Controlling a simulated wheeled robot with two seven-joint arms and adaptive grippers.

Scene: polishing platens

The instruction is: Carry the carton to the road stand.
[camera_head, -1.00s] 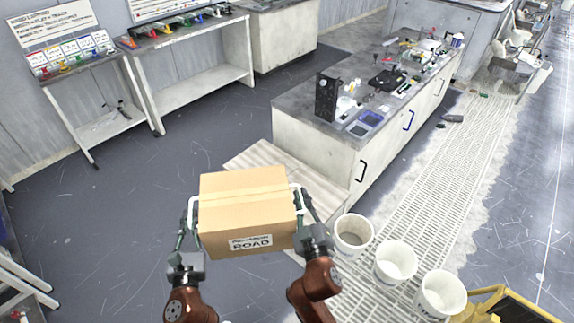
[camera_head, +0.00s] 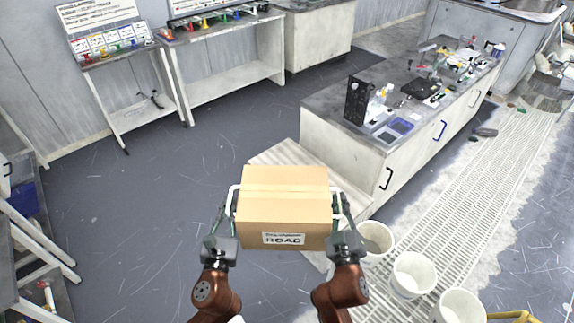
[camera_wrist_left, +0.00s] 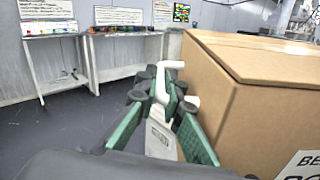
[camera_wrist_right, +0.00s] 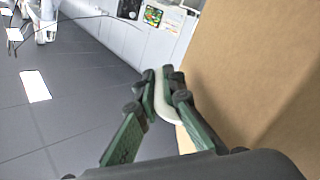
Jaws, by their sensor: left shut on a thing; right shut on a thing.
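The brown carton (camera_head: 285,208) hangs between my two grippers in the head view, with a white label reading ROAD on its near face. White handles stick out from its left and right sides. My left gripper (camera_head: 231,208) is shut on the left handle, and the left wrist view shows its green fingers (camera_wrist_left: 163,98) around the white bar. My right gripper (camera_head: 340,208) is shut on the right handle, seen also in the right wrist view (camera_wrist_right: 165,95). The carton looks level. I cannot make out which stand is the road stand.
A pale slatted platform (camera_head: 270,153) lies behind and below the carton. A cluttered bench (camera_head: 345,150) stands right of it. White buckets (camera_head: 412,275) stand at lower right. Wall tables (camera_head: 225,72) stand at the back left, and a white-framed rack (camera_head: 30,240) at the left edge. Dark floor (camera_head: 130,200) between is clear.

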